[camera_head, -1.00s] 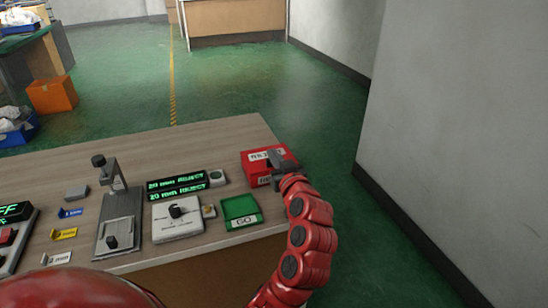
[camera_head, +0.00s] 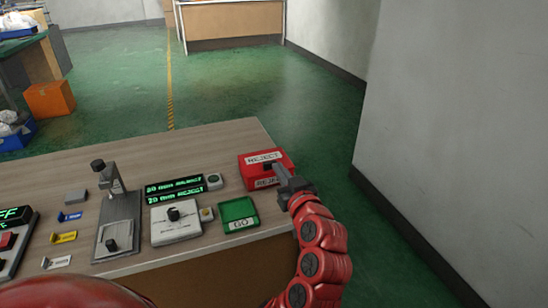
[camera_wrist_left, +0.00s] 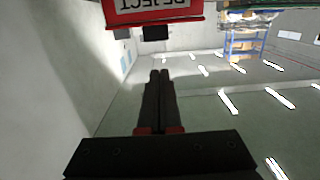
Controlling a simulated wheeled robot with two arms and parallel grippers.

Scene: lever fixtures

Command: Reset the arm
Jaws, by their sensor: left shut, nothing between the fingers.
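My left gripper (camera_head: 279,173) is shut and empty, at the near right edge of the red REJECT box (camera_head: 250,174). In the left wrist view its two dark fingers (camera_wrist_left: 160,76) lie together, and the red box (camera_wrist_left: 152,11) shows above them. I cannot tell whether the fingertips touch the box. A grey lever fixture (camera_head: 120,215) stands on the table, with an upright post and a black knob (camera_head: 98,165) at its top. A second black knob (camera_head: 111,244) sits low on its base. My right gripper is not in view.
A grey wall (camera_head: 450,120) stands to the right. The table's back is clear.

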